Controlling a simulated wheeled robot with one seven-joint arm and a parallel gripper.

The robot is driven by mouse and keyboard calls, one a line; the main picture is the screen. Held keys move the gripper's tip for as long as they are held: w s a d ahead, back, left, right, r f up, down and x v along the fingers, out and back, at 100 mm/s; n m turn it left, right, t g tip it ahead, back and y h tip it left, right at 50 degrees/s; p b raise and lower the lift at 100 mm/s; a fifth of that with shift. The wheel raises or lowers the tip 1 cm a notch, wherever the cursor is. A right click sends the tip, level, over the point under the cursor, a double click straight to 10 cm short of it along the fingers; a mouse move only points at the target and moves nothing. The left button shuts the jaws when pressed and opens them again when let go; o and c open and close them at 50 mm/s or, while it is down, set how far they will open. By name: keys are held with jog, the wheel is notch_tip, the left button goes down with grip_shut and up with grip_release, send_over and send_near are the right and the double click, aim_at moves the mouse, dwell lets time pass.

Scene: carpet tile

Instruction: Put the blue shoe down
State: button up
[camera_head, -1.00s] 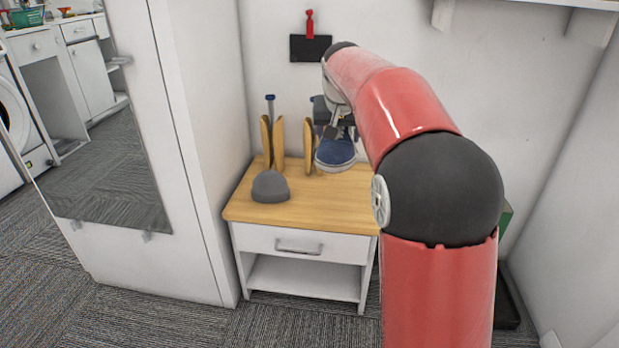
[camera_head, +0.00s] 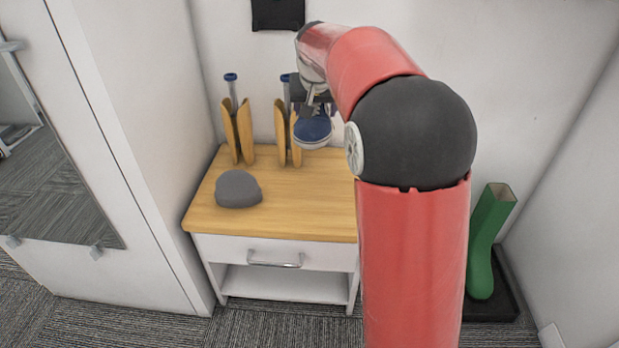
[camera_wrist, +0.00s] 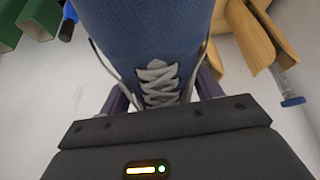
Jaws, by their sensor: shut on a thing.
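The blue shoe (camera_head: 314,131) has a pale sole edge and hangs from my gripper (camera_head: 318,104) near the back wall, in front of the right-hand wooden piece. In the wrist view the blue shoe (camera_wrist: 150,35) fills the middle, with its white laces (camera_wrist: 158,82) towards me. My gripper (camera_wrist: 160,100) is shut on the shoe, one finger at each side. The shoe appears above the wooden top of the cabinet (camera_head: 300,215); the gap beneath it cannot be judged. My arm hides the right part of the top.
A grey rounded object (camera_head: 238,189) sits on the cabinet top at front left. Two upright wooden split pieces with blue-capped rods, left (camera_head: 238,130) and right (camera_head: 286,135), stand at the back. A green boot (camera_head: 487,240) stands on a black tray (camera_head: 505,290) at right. The top's front middle is clear.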

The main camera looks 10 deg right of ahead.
notch_tip(320, 180, down, 21)
jog(key=shift+f+b, duration=0.1)
jog(key=shift+b, duration=0.75)
jog(key=o, duration=1.1)
jog(key=shift+o, duration=0.2)
